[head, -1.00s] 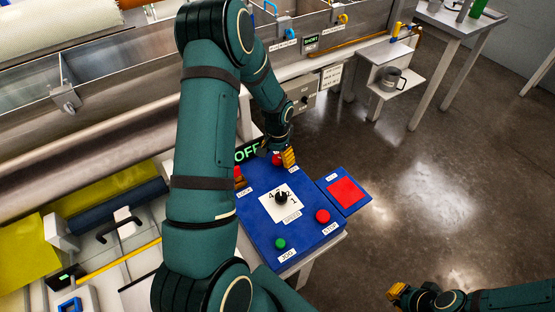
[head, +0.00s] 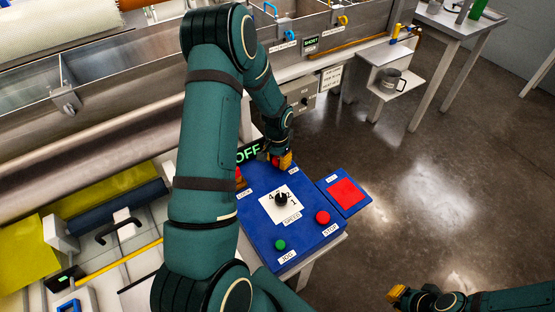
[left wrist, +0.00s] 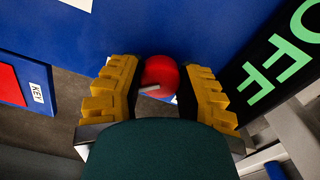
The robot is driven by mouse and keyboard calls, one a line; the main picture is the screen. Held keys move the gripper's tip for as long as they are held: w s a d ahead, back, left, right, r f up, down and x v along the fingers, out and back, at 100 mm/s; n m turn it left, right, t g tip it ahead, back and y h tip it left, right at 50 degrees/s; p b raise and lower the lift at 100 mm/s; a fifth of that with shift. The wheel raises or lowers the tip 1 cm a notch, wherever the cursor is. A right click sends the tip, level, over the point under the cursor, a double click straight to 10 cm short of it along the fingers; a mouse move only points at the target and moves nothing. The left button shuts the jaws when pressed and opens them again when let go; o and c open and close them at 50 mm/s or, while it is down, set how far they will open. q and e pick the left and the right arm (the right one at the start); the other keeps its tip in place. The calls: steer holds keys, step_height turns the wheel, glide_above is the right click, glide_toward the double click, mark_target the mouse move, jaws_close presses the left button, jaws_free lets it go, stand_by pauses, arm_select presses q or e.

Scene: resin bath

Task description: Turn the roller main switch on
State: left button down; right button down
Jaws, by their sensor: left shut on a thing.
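The blue control panel (head: 256,231) stands below my left arm. My left gripper (head: 279,160) is at its far edge, beside the display reading OFF (head: 247,152). In the left wrist view, a round red knob (left wrist: 160,72) with a white pointer mark sits between the two yellow fingers (left wrist: 162,92), and the gripper is shut on it. The display reads OFF in that view too (left wrist: 281,58). In the head view the fingers mostly hide this knob. My right gripper (head: 397,293) is at the bottom right, away from the panel; its finger opening is unclear.
The panel also bears a black speed dial (head: 281,199), a green jog button (head: 280,244) and a red stop button (head: 322,217). A red square pad (head: 342,191) adjoins on the right. The steel bath (head: 120,85) lies behind.

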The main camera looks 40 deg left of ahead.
arm_select(q)
steer(key=n+b, duration=0.1)
steer(key=n, duration=0.3)
steer(key=shift+f, duration=0.1)
steer(key=n, duration=0.4)
steer(key=shift+d, duration=0.1)
steer(key=c, duration=1.7)
jaws_free()
steer(key=n+p, duration=0.1)
steer(key=n, duration=0.4)
steer(key=shift+s, duration=0.1)
steer(key=n+p, duration=0.2)
steer(key=n, duration=0.2)
steer(key=shift+n, duration=0.3)
steer(key=o, duration=1.2)
